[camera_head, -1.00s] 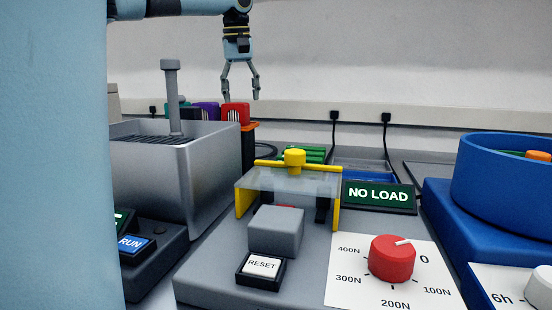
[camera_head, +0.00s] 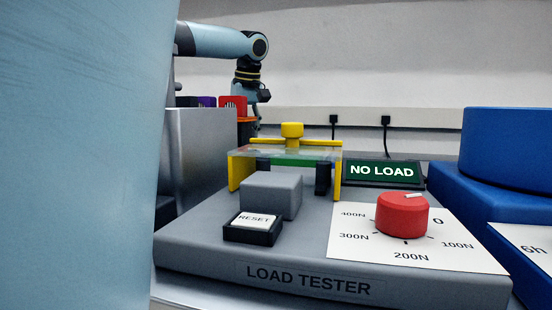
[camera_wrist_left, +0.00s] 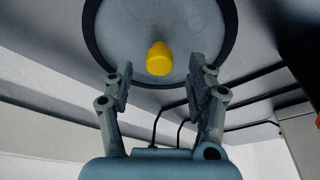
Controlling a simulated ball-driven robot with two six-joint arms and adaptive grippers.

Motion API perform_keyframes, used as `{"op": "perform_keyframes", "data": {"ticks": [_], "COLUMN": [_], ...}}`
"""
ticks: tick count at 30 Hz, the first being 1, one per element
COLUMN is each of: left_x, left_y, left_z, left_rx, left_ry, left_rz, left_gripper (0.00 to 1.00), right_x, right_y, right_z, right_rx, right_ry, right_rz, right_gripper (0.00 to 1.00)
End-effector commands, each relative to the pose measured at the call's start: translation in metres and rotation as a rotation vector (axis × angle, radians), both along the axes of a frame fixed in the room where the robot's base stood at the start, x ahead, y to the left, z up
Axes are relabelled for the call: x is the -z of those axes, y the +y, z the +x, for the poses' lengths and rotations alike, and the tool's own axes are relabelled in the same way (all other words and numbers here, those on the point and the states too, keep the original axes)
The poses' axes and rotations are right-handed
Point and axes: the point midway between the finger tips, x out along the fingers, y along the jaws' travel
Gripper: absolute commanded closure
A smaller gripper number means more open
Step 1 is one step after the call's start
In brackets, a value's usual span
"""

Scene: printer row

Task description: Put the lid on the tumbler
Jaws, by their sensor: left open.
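A round grey lid with a dark rim (camera_wrist_left: 91,40) and a yellow knob (camera_wrist_left: 158,60) fills the top middle of the left wrist view. My left gripper (camera_wrist_left: 160,72) is open, its fingers on either side of the knob in that view, with gaps; nothing is held. My right gripper is not in view.
The load tester (camera_head: 320,275) with a yellow-framed guard (camera_head: 235,172), red dial (camera_head: 402,213) and NO LOAD sign (camera_head: 382,172) fills the middle. A grey bin (camera_head: 205,145) is at the left. Red and purple blocks (camera_head: 233,101) stand behind it.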

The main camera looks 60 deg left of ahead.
Motion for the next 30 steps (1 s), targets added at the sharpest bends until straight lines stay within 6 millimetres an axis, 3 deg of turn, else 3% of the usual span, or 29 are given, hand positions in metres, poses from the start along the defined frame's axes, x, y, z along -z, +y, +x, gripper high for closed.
{"op": "perform_keyframes", "data": {"ticks": [1, 6, 14, 27, 30], "left_x": [0.011, 0.027, 0.028, 0.028, 0.028], "left_y": [0.001, 0.006, 0.007, 0.007, 0.007], "left_z": [0.001, 0.001, 0.001, 0.001, 0.001], "left_rx": [-0.001, -0.001, -0.001, 0.000, -0.001], "left_ry": [0.002, 0.000, -0.001, 0.000, 0.000], "left_rz": [-0.001, -0.001, 0.001, 0.000, 0.001], "left_gripper": [0.43, 0.43, 0.43, 1.00, 1.00], "right_x": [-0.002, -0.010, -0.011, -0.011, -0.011], "right_y": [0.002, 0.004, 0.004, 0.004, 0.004], "right_z": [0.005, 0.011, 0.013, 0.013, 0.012], "right_rx": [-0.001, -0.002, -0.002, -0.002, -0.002], "right_ry": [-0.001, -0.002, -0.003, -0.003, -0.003], "right_rz": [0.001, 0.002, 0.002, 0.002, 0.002], "right_gripper": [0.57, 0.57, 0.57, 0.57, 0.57]}}
